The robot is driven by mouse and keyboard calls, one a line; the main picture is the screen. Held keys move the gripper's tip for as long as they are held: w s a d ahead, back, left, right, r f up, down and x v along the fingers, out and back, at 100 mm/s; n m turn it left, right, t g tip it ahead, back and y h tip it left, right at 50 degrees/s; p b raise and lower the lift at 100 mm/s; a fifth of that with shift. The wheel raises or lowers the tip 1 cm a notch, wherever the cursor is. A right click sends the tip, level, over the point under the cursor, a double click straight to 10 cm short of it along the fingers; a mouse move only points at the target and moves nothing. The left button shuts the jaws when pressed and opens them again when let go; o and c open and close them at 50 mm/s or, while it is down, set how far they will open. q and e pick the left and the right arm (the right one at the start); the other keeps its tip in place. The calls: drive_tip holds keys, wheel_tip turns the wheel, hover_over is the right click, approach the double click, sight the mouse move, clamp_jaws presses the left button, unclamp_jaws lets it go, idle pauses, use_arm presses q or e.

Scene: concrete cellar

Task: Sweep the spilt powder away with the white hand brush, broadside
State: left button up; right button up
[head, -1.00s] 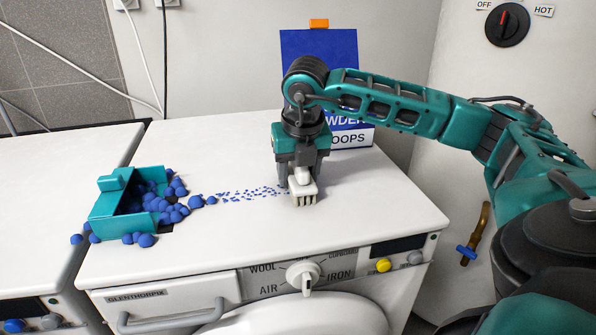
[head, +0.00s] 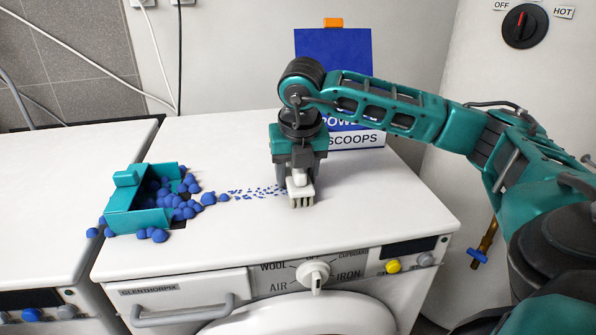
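The white hand brush (head: 301,188) stands upright, bristles down, on the white machine top. My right gripper (head: 299,165) points down and is shut on its handle, which is partly hidden by the fingers. The spilt powder (head: 258,190) is a thin trail of small blue bits running left from the brush's left side. Larger blue lumps (head: 187,203) lie at the trail's left end, in and around a teal tipped-over box (head: 128,200). My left gripper is out of view.
A blue box with a white label (head: 345,60) stands at the back, behind my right arm. The machine top (head: 370,215) is clear right of the brush. Its front carries a dial (head: 313,273) and a handle (head: 185,313). Another white top (head: 50,190) adjoins at left.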

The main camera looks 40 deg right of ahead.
sight(255, 190)
drive_tip(key=shift+a+f, duration=0.1)
drive_tip(key=shift+w+a, duration=0.7)
drive_tip(key=shift+a, duration=0.35)
drive_tip(key=shift+p, duration=0.3)
drive_tip(key=shift+w+a, duration=0.25)
drive_tip(key=shift+a, duration=0.05)
drive_tip(key=shift+w+a, duration=0.45)
drive_tip(key=shift+a, duration=0.3)
drive_tip(key=shift+w+a, duration=0.1)
drive_tip(key=shift+a, duration=0.05)
drive_tip(key=shift+w+a+p, duration=0.15)
drive_tip(key=shift+w+a, duration=0.15)
drive_tip(key=shift+a, duration=0.25)
drive_tip(key=shift+w+a+p, duration=0.15)
drive_tip(key=shift+w+a, duration=0.15)
drive_tip(key=shift+a, duration=0.2)
